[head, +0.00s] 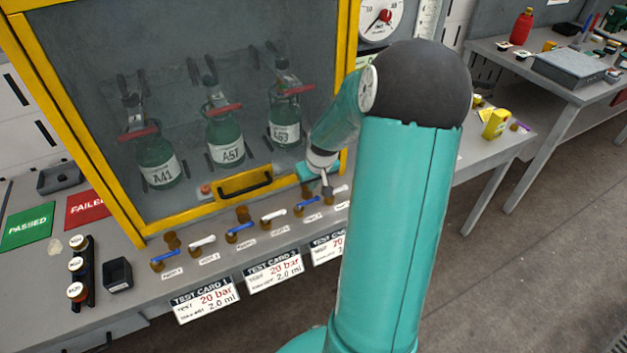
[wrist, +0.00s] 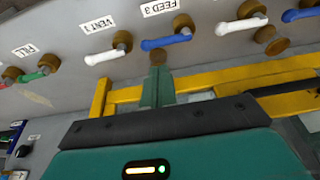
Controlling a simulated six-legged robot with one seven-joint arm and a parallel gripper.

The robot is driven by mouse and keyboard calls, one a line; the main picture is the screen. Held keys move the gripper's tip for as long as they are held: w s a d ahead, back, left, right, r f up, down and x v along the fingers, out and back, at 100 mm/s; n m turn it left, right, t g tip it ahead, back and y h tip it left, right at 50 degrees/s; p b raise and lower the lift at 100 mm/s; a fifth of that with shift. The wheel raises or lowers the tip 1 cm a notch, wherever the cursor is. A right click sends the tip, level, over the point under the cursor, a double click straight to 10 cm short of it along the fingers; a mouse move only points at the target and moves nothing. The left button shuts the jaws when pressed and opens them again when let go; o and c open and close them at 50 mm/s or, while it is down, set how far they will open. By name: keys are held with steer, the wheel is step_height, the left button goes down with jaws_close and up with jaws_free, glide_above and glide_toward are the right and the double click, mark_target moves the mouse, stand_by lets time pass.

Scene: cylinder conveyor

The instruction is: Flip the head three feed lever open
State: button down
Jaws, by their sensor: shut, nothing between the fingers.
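The feed three lever is a blue handle (wrist: 165,42) on a brown pivot, beside the "FEED 3" label in the wrist view. It lies sideways, roughly along the row. In the head view, the blue lever (head: 305,206) is the third blue one from the left, just below my gripper. My gripper (wrist: 157,78) is shut and empty.
A white vent three lever (wrist: 105,55) is beside it, with more levers along the row. A yellow-framed cabinet (head: 120,222) with a black handle (head: 245,186) stands behind, holding green bottles (head: 225,148). Test cards (head: 203,300) hang along the bench front.

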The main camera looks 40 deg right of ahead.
mark_target(313, 200)
steer(key=x, duration=0.6)
steer(key=shift+f, duration=0.2)
steer(key=shift+s+m, duration=0.25)
steer(key=shift+m, duration=0.55)
steer(key=m, duration=0.2)
steer(key=s+m+h, duration=0.1)
steer(key=m, duration=0.1)
steer(key=shift+s+a+g+h, duration=0.25)
steer(key=shift+a+g+h, duration=0.05)
steer(key=shift+a+g, duration=0.1)
steer(key=m, duration=0.1)
steer(key=s+a+m+g, duration=0.1)
steer(key=m, duration=0.1)
steer(key=shift+s+m+h, duration=0.15)
steer(key=shift+m+h, duration=0.15)
steer(key=m, duration=0.2)
steer(key=a+m+g, duration=0.1)
steer(key=m, duration=0.1)
steer(key=s+a+m, duration=0.1)
steer(key=m, duration=0.1)
steer(key=shift+s+g, duration=0.1)
steer(key=shift+g, duration=0.3)
steer(key=shift+a+m+g, duration=0.3)
steer(key=shift+a+m, duration=0.05)
steer(key=shift+m, duration=0.65)
steer(key=shift+s+a, duration=0.1)
steer(key=shift+a, duration=0.15)
steer(key=shift+r, duration=0.15)
